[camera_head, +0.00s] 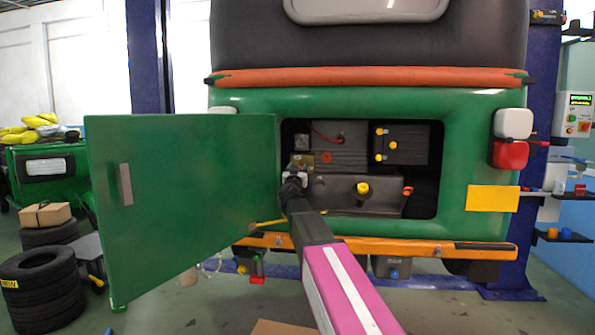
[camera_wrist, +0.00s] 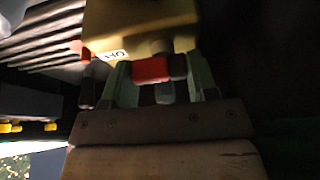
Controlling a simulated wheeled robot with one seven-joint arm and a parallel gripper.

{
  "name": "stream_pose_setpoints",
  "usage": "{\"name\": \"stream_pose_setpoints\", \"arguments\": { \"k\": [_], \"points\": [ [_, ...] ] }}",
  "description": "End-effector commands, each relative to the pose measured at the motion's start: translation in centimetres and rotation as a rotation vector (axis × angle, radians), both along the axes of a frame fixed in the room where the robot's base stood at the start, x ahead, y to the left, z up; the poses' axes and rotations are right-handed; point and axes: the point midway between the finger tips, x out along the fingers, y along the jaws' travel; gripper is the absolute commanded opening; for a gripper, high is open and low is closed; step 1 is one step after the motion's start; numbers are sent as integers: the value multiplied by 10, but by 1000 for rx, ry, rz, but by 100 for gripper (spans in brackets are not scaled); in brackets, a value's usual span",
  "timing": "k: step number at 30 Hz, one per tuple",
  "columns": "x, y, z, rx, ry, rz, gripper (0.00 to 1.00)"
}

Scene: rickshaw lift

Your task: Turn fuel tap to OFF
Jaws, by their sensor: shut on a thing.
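The fuel tap shows in the wrist view as a tan block (camera_wrist: 140,25) with a small white label (camera_wrist: 113,55), whose letters are too unclear to read surely. A short red lever (camera_wrist: 152,69) with dark ends sits below the label. My gripper (camera_wrist: 158,88) is shut on the lever, with a finger on each side of it. In the head view my gripper (camera_head: 294,178) reaches into the left part of the open engine bay, just below a small brassy plate (camera_head: 302,159). My arm and gripper hide most of the tap there.
The open green door (camera_head: 185,200) stands close to the left of my arm. The bay's right side holds a dark box with yellow caps (camera_head: 400,145) and a grey tank with a yellow cap (camera_head: 362,188). An orange bumper (camera_head: 420,248) runs below the opening. Tires (camera_head: 42,290) stand at far left.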

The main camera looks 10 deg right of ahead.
Motion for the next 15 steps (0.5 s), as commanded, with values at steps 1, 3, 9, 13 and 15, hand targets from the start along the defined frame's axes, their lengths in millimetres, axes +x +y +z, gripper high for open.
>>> {"name": "stream_pose_setpoints", "arguments": {
  "k": [1, 3, 9, 13, 15],
  "points": [
    [0, 0, 0, 4, 0, 2, 30],
    [0, 0, 0, 4, 0, 2, 30],
    [0, 0, 0, 3, -1, 1, 79],
    [0, 0, 0, 2, -1, 1, 79],
    [-1, 0, 0, 1, 0, 0, 79]
  ]
}}
